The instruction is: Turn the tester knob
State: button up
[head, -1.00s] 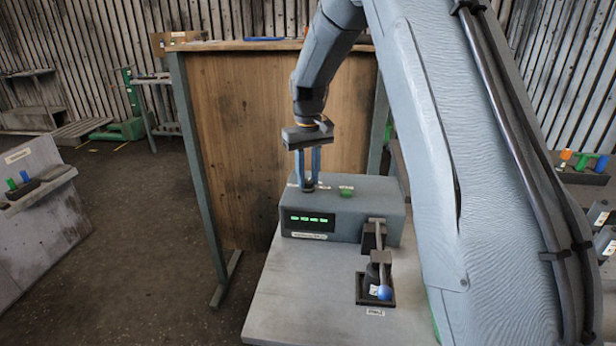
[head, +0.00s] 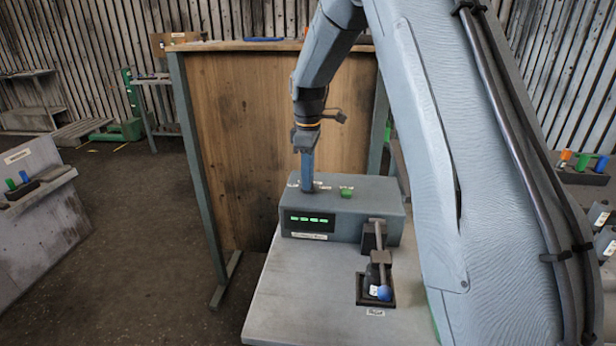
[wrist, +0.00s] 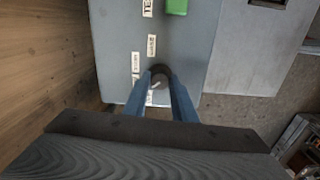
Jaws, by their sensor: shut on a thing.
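The tester (head: 345,215) is a grey box with a green-lit display (head: 308,221) on its front, standing on a light grey bench. Its dark round knob (wrist: 160,72) is on the top face near one end, between my blue fingertips in the wrist view. My gripper (head: 307,188) points straight down over the left end of the tester's top and is shut on the knob. In the head view the fingers hide the knob. Small white labels (wrist: 151,45) lie beside the knob. A green button (head: 346,191) sits to the right of it.
A lever with a blue ball (head: 384,293) stands in front of the tester, with a dark fixture beneath it. A wooden panel (head: 270,130) rises close behind my gripper. The bench top (head: 300,290) left of the lever is clear.

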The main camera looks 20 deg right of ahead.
jog(key=n, duration=0.5)
jog(key=shift+w+r, duration=0.1)
jog(key=shift+r, duration=0.05)
jog(key=shift+n, duration=0.3)
dwell(0.3)
jog(key=o, duration=1)
jog(key=shift+o, duration=0.2)
jog(key=shift+r+b, duration=1.25)
jog(key=shift+r, duration=2.6)
